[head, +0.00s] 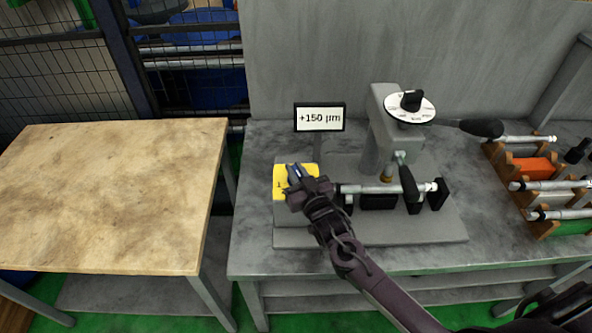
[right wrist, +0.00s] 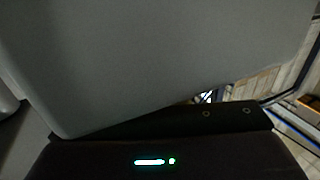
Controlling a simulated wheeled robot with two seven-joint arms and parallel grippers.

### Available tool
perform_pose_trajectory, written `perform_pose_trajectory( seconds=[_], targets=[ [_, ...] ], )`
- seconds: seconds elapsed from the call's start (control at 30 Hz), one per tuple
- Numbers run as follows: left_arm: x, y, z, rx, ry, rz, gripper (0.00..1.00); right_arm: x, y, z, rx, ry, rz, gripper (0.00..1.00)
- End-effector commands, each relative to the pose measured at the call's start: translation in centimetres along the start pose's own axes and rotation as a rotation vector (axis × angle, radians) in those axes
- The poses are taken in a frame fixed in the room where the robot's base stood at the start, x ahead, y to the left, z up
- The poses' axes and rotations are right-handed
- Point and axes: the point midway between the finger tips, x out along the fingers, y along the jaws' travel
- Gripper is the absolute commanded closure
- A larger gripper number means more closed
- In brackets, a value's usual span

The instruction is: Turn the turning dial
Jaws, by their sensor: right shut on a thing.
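A white round dial (head: 421,113) with marks around its rim and a black knob (head: 411,100) on it sits on top of a grey column. My right gripper (head: 296,176) is well to the left of that dial, at a yellow block (head: 281,174) on the left end of the grinder. Its fingers are shut on a part at this block, and the gripper hides what they hold. In the right wrist view a smooth grey surface (right wrist: 150,50) fills most of the picture, very close. My left gripper is not in view.
A small display (head: 319,117) reading +150 µm stands behind the yellow block. A shaft (head: 385,188) lies across the grinder, with a black-handled lever (head: 409,184) near it. A rack (head: 520,170) holding several shafts is at right. A bare wooden table (head: 110,195) stands left.

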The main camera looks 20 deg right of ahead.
Motion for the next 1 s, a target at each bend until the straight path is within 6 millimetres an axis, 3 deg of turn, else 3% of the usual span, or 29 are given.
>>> perform_pose_trajectory(
  seconds=[0.3, 0.77, 0.8, 0.93, 1.0],
  targets=[
    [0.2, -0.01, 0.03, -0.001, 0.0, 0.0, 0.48, 0.01, -0.02, -0.01, 0.001, 0.001, 0.115, 1.0],
    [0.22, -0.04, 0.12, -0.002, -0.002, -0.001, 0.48, 0.01, 0.02, -0.04, 0.0, 0.002, 0.131, 1.0],
    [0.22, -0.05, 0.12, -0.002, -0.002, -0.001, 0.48, 0.01, 0.02, -0.04, 0.0, 0.002, 0.131, 0.83],
    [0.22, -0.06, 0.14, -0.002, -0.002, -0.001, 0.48, 0.01, 0.02, -0.03, 0.0, 0.002, 0.131, 0.66],
    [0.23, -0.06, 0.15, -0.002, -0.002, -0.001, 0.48, 0.01, 0.02, -0.03, 0.0, 0.002, 0.131, 0.64]
  ],
)
